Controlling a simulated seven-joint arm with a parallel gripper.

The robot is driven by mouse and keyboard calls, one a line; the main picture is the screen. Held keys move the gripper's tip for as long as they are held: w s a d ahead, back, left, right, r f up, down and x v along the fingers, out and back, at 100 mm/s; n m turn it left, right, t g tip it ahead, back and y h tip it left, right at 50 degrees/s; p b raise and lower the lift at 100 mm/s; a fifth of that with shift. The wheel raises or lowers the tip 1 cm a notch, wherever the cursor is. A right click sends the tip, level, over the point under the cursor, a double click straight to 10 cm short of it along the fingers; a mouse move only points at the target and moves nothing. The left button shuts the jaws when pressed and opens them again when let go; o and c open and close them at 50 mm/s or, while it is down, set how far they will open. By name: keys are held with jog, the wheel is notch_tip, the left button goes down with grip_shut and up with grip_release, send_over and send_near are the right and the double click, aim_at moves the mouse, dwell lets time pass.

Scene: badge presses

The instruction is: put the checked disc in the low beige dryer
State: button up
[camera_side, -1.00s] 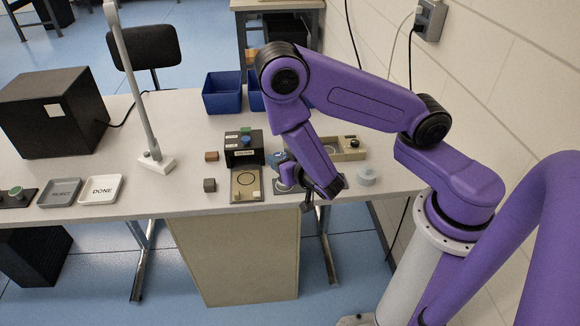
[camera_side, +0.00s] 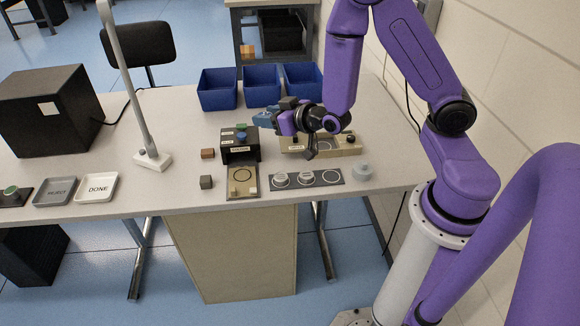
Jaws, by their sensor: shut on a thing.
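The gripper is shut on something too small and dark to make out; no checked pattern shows.
A dark press (camera_side: 240,146) with a beige front plate stands left of the dryer. A pale round piece (camera_side: 362,170) lies right of the strip. Blue bins (camera_side: 262,88) stand behind. Two small blocks, brown (camera_side: 208,153) and grey (camera_side: 206,182), lie at the left.

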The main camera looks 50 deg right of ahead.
jog(key=s+a+f+m+g+h, duration=0.1)
jog(key=s+a+f+m+h, duration=0.2)
jog(key=f, duration=0.5)
jog(key=shift+s+f+m+h, duration=0.15)
jog(key=shift+s+m+h, duration=0.65)
jog(key=shift+s+h, duration=0.55)
jog(key=shift+s, duration=0.1)
send_over(244, 178)
jog(key=s, duration=0.1)
jog(key=shift+y, duration=0.25)
notch_tip(244, 178, down, 9)
jog(key=shift+s+r, duration=0.15)
jog(key=f, duration=0.1)
jog(key=w+f, duration=0.1)
jog(key=f, duration=0.1)
jog(key=shift+f, duration=0.45)
jog(key=shift+f, duration=0.15)
